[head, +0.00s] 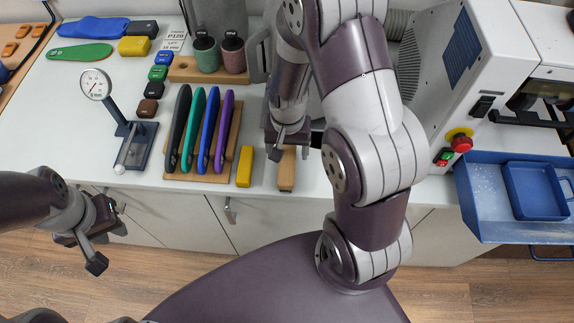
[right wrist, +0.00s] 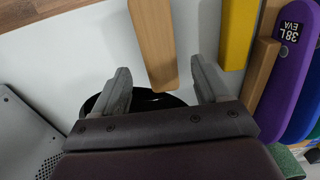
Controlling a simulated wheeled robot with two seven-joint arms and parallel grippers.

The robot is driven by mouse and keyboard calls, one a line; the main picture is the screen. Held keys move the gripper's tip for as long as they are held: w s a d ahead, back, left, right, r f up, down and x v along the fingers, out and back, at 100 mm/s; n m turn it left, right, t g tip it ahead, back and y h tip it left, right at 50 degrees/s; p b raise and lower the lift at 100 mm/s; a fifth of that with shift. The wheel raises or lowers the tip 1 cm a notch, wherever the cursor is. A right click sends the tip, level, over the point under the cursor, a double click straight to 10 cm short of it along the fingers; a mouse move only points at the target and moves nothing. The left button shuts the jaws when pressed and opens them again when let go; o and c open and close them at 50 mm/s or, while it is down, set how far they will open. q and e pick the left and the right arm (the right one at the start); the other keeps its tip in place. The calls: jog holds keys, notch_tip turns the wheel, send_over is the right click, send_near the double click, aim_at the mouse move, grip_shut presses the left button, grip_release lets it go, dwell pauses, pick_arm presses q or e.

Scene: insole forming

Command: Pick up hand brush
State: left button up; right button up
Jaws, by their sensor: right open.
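The hand brush shows as a flat, light wooden handle (head: 287,172) lying near the front edge of the white worktop, pointing toward me. In the right wrist view its wooden handle (right wrist: 153,35) runs between the two fingers. My right gripper (head: 288,145) is above the brush's far part and hides it in the head view. In the right wrist view the right gripper (right wrist: 160,75) is open, one finger on each side of the wood, with visible gaps. My left gripper (head: 108,237) is open and empty, off the worktop's front edge at the left.
A yellow block (head: 245,167) lies just left of the brush. Left of it, a wooden rack (head: 207,178) holds several coloured insoles. A dial gauge stand (head: 133,146) is further left. A grey machine (head: 440,75) and a blue tray (head: 480,208) stand right.

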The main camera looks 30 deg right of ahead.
aim_at(287, 159)
jog(key=f, duration=0.4)
jog(key=shift+s+a+f, duration=0.2)
jog(key=shift+s+f, duration=0.05)
jog(key=shift+f, duration=0.05)
jog(key=c, duration=1.2)
jog(key=shift+w+r, duration=0.1)
jog(key=shift+r, duration=0.45)
notch_tip(287, 159, up, 3)
jog(key=shift+f, duration=0.1)
jog(key=s+d+r, duration=0.5)
jog(key=s+r, duration=0.2)
jog(key=s, duration=0.3)
jog(key=shift+s+d+r, duration=0.15)
jog(key=shift+s+d, duration=0.05)
jog(key=shift+s, duration=0.05)
